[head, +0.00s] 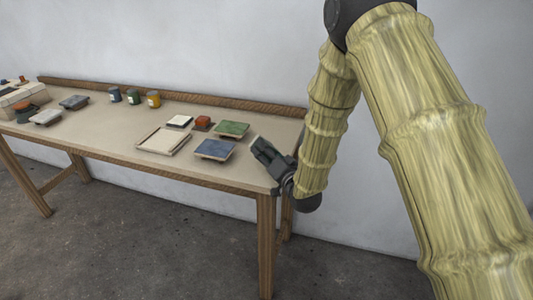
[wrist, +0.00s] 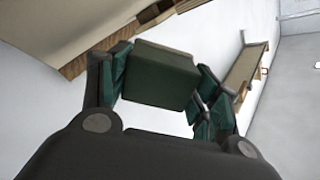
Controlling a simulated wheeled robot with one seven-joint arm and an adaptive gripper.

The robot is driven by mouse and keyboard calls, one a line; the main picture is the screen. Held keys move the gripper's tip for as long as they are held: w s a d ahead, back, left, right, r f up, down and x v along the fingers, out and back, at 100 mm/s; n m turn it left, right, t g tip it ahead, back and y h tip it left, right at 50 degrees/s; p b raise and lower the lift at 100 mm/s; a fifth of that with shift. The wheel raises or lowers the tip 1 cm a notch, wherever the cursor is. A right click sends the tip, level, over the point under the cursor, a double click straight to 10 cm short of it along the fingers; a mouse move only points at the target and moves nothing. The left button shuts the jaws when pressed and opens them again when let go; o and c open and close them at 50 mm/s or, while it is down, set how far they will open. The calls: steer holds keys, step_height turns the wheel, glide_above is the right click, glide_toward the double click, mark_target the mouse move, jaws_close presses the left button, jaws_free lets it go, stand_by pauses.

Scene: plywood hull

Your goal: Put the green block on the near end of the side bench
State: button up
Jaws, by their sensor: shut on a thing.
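My gripper (head: 266,155) is at the right end of the long table in the head view, at about tabletop height. In the wrist view it is shut on the dark green block (wrist: 160,75), with one finger on each side. The block is clear of the table in that view.
The long table (head: 110,150) carries a blue-topped tile (head: 214,149), a green-topped tile (head: 231,129), an empty shallow tray (head: 163,151), a red block (head: 203,121) and several jars and dishes. A wall stands behind it. The floor (head: 150,240) in front is clear.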

steer(key=shift+f, duration=0.35)
steer(key=shift+f+b, duration=0.3)
steer(key=shift+b, duration=0.1)
steer(key=o, duration=0.9)
steer(key=shift+r, duration=0.1)
steer(key=shift+r+p, duration=0.5)
steer(key=shift+r, duration=0.15)
steer(key=b+v, duration=0.2)
steer(key=v, duration=1)
steer(key=shift+f, duration=0.1)
